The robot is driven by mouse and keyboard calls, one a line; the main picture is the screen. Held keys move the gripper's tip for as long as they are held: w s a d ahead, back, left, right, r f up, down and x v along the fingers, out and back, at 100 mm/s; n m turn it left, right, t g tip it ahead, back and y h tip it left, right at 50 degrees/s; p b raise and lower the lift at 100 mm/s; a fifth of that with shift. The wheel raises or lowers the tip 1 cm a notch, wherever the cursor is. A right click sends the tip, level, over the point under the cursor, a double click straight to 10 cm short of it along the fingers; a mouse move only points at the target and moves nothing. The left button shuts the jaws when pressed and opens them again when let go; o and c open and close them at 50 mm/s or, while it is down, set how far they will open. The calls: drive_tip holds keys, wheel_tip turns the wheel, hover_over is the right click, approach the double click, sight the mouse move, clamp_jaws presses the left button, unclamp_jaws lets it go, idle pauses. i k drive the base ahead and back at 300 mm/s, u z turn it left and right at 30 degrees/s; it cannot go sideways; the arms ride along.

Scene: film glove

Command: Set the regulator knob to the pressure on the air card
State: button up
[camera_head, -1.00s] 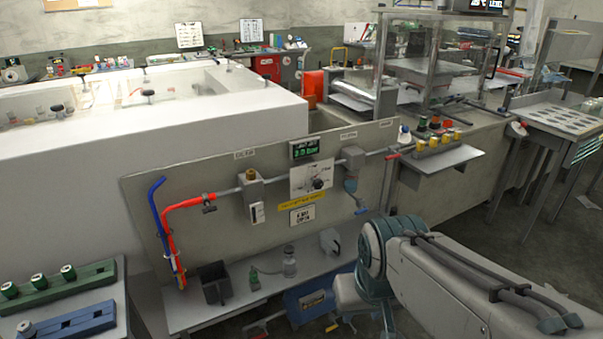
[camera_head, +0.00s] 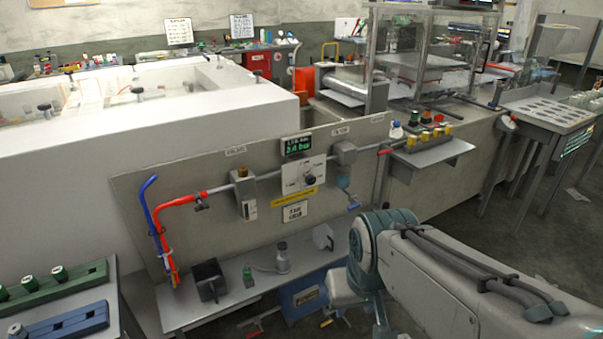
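The regulator knob (camera_head: 310,180) is a small dark knob on a white dial plate (camera_head: 291,176), on the grey upright panel. A small display with green characters (camera_head: 298,145) sits above the plate; I cannot read it surely. A white card (camera_head: 295,211), apparently the air card, is below the plate under a yellow strip; its print is too small to read surely. My arm reaches in from the lower right, and its teal joint is right of and below the knob, apart from it.
Red and blue hoses (camera_head: 163,230) hang at the panel's left. A pipe runs along the panel through a brass-topped fitting (camera_head: 243,190). A shelf (camera_head: 230,308) below holds a dark bin (camera_head: 207,281) and small bottles. Yellow-capped fittings (camera_head: 424,137) stand on a ledge at right.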

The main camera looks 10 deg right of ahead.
sight(310, 180)
drive_tip(key=z, duration=0.3)
drive_tip(key=k, duration=0.45)
drive_tip(key=z, duration=0.15)
drive_tip(key=i, duration=1.05)
